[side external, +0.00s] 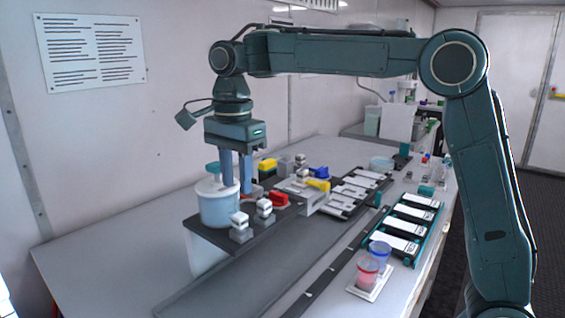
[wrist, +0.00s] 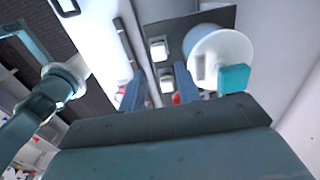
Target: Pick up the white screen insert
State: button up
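Two small white pieces sit on grey blocks at the front of the dark platform. One white piece (side external: 239,219) is nearer the front left corner; the other white piece (side external: 264,205) is just to its right. Both also show in the wrist view, one farther up (wrist: 159,48) and one lower (wrist: 167,83). I cannot tell which is the screen insert. My gripper (side external: 238,188) points down behind these blocks, beside the white tub (side external: 217,208). Its two blue fingers are apart in the wrist view (wrist: 158,72), with nothing visibly held between them.
A teal piece (wrist: 233,78) shows by the tub. Red (side external: 277,198), yellow (side external: 318,185) and blue (side external: 319,172) parts stand close to the right. The left table top is clear.

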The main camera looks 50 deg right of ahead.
aim_at(240, 215)
jog(key=shift+f, duration=1.1)
jog(key=shift+s+f, duration=0.1)
jog(key=shift+f, duration=2.5)
grip_shut()
